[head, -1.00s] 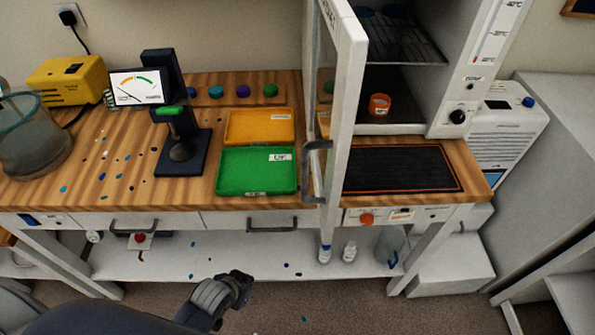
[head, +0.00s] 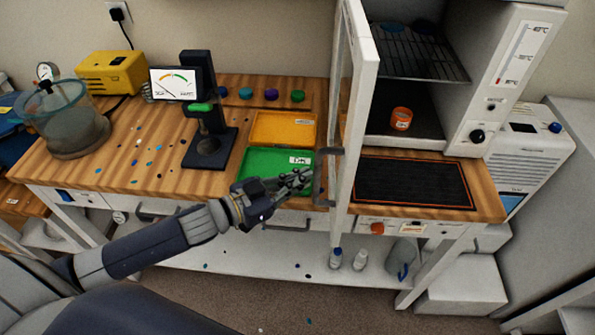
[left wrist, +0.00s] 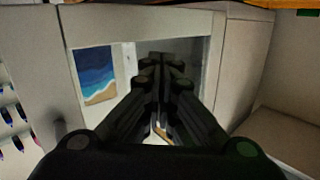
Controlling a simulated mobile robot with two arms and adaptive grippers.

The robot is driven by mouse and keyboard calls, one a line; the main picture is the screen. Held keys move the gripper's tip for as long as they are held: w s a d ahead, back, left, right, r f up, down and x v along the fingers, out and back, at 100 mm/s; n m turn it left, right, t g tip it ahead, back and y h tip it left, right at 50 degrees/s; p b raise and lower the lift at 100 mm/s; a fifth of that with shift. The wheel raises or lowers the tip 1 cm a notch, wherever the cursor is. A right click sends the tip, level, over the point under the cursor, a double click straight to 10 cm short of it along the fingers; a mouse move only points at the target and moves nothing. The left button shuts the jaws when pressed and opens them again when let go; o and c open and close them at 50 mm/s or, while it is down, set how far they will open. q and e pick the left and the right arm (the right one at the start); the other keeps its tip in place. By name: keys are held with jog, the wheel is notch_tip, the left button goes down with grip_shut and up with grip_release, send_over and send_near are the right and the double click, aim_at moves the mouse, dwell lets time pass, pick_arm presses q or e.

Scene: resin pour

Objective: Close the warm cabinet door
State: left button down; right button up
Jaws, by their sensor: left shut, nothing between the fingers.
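The warm cabinet (head: 497,75) stands at the back right of the bench. Its white-framed door (head: 357,120) is swung wide open and points toward me. A grey handle (head: 327,178) sits on the door's left face. My left gripper (head: 305,179) is shut and empty, with its fingertips just left of the handle. I cannot tell whether they touch it. The left wrist view shows the shut fingers (left wrist: 163,75) in front of a pale frame. An orange cup (head: 401,118) stands inside the cabinet below a wire shelf (head: 420,55). My right gripper is not in view.
A green tray (head: 262,160) and an orange tray (head: 284,128) lie left of the door. A dark mat (head: 413,183) lies in front of the cabinet. A gauge stand (head: 208,145) and a glass vessel (head: 70,125) stand farther left.

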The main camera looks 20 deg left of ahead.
pick_arm(q)
jog(key=s+a+r+m+g+h, duration=0.8)
jog(key=s+a+r+m+g, duration=0.15)
jog(key=a+r+g, duration=0.2)
jog(key=w+d+p, duration=0.1)
jog(key=d+p, duration=0.5)
jog(key=d, duration=0.8)
jog(key=shift+w+r+n, duration=0.2)
jog(key=shift+r+n, duration=0.1)
jog(key=shift+n, duration=0.15)
jog(key=shift+w+d, duration=0.1)
jog(key=shift+d, duration=0.05)
